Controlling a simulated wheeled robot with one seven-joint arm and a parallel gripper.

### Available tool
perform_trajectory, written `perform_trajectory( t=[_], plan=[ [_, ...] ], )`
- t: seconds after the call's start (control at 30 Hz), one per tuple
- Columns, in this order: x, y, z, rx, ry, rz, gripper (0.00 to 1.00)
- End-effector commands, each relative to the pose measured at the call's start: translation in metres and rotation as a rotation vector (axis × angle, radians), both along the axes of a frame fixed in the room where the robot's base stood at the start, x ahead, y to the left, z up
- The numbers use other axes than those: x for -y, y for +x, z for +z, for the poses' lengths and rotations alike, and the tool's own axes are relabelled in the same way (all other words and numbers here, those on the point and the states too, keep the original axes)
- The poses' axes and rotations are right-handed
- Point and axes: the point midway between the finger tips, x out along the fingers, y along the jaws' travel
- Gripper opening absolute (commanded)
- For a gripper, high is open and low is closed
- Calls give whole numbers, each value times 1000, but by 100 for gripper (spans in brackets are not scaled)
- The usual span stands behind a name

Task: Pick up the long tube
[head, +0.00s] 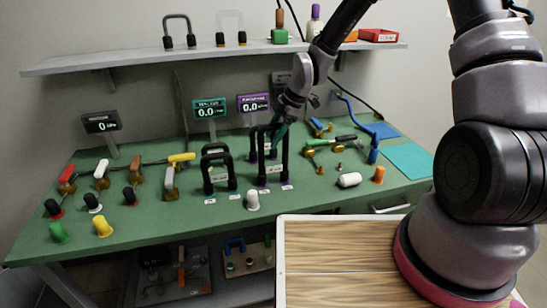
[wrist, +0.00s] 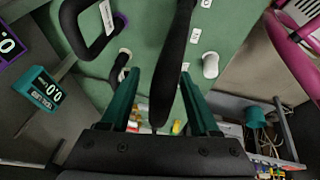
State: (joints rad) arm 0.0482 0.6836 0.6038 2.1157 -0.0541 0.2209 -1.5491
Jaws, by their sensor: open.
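A tall black U-shaped tube (head: 286,160) stands upside down near the middle of the green bench, its ends in purple-marked bases. My gripper (head: 281,130) is at its top. In the wrist view the open teal fingers of my gripper (wrist: 162,108) lie on either side of a thick black tube (wrist: 174,65), with gaps showing on both sides. A shorter black U-shaped tube (head: 220,160) stands to the left with teal-marked bases. A black loop with a purple ring also shows at upper left in the wrist view (wrist: 72,25). Whether the fingers touch the tube cannot be told.
Digital displays (head: 209,106) stand along the back. Valves with coloured handles (head: 101,172) fill the bench's left side. A white cylinder (head: 349,180) and small fittings lie to the right. A shelf (head: 140,62) above holds more U-shaped tubes. A wooden-topped surface (head: 335,255) is in front.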

Motion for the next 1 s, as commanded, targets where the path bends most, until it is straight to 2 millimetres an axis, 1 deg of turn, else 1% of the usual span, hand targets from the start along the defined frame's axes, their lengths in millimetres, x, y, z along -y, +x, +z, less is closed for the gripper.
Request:
perform_trajectory(
  t=[0.07,0.17,0.2,0.23,1.0],
  plan=[
    [0,0,0,0,0,0,62],
    [0,0,0,0,0,0,28],
    [0,0,0,0,0,0,12],
    [0,0,0,0,0,0,1],
    [0,0,1,0,0,0,0]
  ],
)
